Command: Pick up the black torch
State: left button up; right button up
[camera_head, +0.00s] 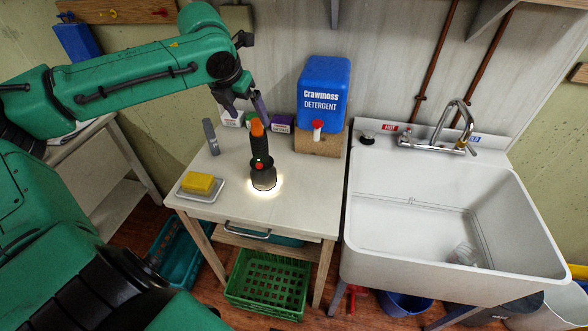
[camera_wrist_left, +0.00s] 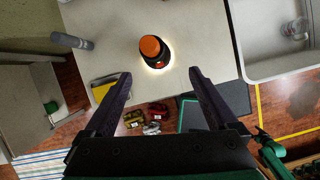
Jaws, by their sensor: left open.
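The black torch (camera_head: 263,158) stands upright on the small table, its orange end up and its lit lens end down, with a glow on the tabletop around it. A red button shows on its side. In the left wrist view the torch (camera_wrist_left: 154,50) is seen from above, beyond the fingertips and roughly centred between them. My left gripper (camera_head: 247,112) is open and empty, near the torch's orange top in the head view. Its two dark fingers (camera_wrist_left: 160,78) are spread wide in the wrist view. My right gripper is not seen.
On the table (camera_head: 230,205) are a grey tube (camera_head: 211,137), a yellow sponge (camera_head: 198,183) on a dish, small boxes (camera_head: 281,123) and a blue detergent container (camera_head: 323,90) on a wooden block. A white sink (camera_head: 450,210) adjoins on the right. A green crate (camera_head: 266,284) sits below.

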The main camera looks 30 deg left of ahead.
aim_at(257, 138)
pick_arm(q)
jog(key=x, duration=0.3)
jog(key=a+x, duration=0.1)
jog(key=x, duration=0.5)
jog(key=shift+s+a+p, duration=0.15)
jog(key=shift+s+p, duration=0.05)
jog(key=shift+p, duration=0.1)
jog(key=shift+w+f, duration=0.25)
jog(key=shift+f, duration=0.4)
jog(key=x, duration=0.4)
jog(key=shift+s+a+p, duration=0.1)
jog(key=shift+s+p, duration=0.05)
jog(key=shift+p, duration=0.15)
jog(key=shift+w+f, duration=0.2)
jog(key=shift+w, duration=0.05)
jog(key=shift+s+r, duration=0.1)
jog(key=c, duration=0.5)
grip_shut()
